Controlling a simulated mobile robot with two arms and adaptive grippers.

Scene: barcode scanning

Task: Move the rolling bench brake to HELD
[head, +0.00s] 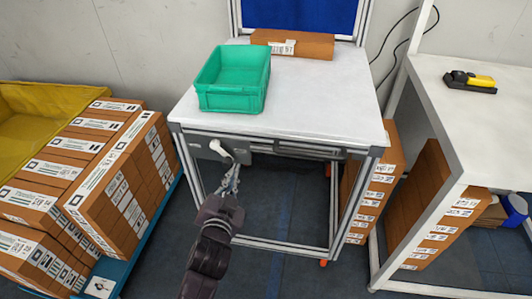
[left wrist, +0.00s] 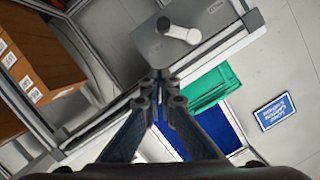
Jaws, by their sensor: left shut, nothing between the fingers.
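The rolling bench (head: 330,118) has a white top and a metal frame. Its brake lever (head: 221,149) is a short white handle on a grey plate under the front edge, left of centre. The lever also shows in the left wrist view (left wrist: 178,31), on the grey plate (left wrist: 150,50), whose small lettering is unreadable. My left gripper (head: 234,172) is in front of the bench, just below the lever. In the wrist view its fingertips (left wrist: 160,78) are together and empty, close to the lever but seemingly apart from it. My right gripper is not in view.
A green bin (head: 232,102) and a brown carton (head: 292,45) are on the bench top. Stacked boxes (head: 105,150) stand left on a blue base. A white side table (head: 440,115) with a yellow-black device (head: 470,82) stands right. Floor in front is clear.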

